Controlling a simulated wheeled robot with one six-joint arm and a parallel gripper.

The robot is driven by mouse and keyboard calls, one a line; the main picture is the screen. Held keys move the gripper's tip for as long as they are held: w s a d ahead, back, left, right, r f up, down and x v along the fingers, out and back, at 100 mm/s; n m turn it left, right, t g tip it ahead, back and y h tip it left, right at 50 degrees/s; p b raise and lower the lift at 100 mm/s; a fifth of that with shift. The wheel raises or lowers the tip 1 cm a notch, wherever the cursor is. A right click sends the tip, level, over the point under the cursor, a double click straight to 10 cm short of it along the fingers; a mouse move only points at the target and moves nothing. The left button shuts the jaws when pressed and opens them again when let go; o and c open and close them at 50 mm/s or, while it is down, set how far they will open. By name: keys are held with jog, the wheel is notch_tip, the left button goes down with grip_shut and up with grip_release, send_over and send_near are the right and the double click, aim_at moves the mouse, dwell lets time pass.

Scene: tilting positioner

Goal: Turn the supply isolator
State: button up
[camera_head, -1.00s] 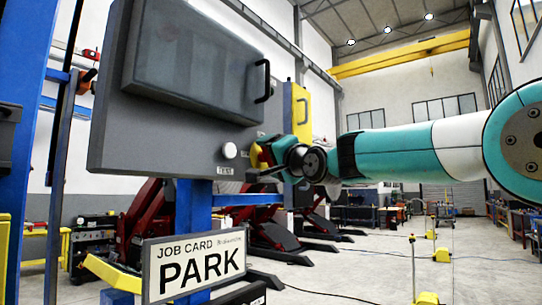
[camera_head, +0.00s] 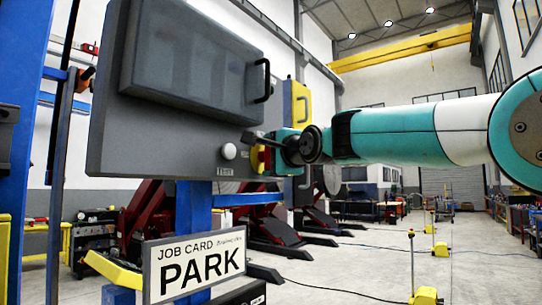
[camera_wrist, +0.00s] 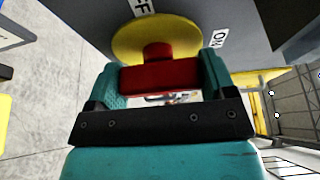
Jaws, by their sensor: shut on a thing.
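The supply isolator is a red handle (camera_wrist: 160,77) on a yellow round plate (camera_wrist: 128,40), fixed to the grey cabinet. In the head view its yellow plate (camera_head: 255,157) shows at the cabinet's lower right, partly hidden by my gripper (camera_head: 268,153). In the wrist view my gripper (camera_wrist: 160,80) is shut on the red handle, one teal finger at each end of it. An "ON" label (camera_wrist: 219,38) is beside the plate on the right. A cut-off label ending in "FF" (camera_wrist: 143,7) is at the top.
The grey cabinet (camera_head: 105,130) has a raised door with a black handle (camera_head: 262,80). A white round button (camera_head: 229,151) sits just left of the isolator. A "JOB CARD PARK" sign (camera_head: 195,265) stands below.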

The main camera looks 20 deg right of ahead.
jog(key=shift+f, duration=0.1)
dwell(0.3)
jog(key=o, duration=0.9)
jog(key=shift+b+v, duration=3.9)
jog(key=shift+v, duration=4.9)
jog(key=shift+w+d, duration=0.1)
jog(key=s+a+f+n+g, duration=0.2)
jog(key=f+n+g, duration=0.15)
jog(key=f, duration=0.55)
jog(key=s+a+f+n+g+y, duration=0.1)
jog(key=s+a+f+n+g, duration=0.2)
jog(key=f, duration=0.6)
jog(key=s+a+f+n+g, duration=0.1)
jog(key=a+f+n+g, duration=0.15)
jog(key=f+n, duration=0.45)
jog(key=s+f+n+g, duration=0.3)
jog(key=s+f, duration=0.2)
jog(key=f, duration=0.1)
jog(key=s+f+n+g, duration=0.2)
jog(key=s+f+n, duration=0.1)
jog(key=s+f, duration=0.3)
jog(key=s+a+f+n+g, duration=0.1)
jog(key=s+f+n+g, duration=0.2)
jog(key=s+f, duration=0.2)
jog(key=shift+s+f+g+h, duration=0.3)
jog(key=shift+f+h, duration=0.1)
jog(key=shift+f, duration=0.3)
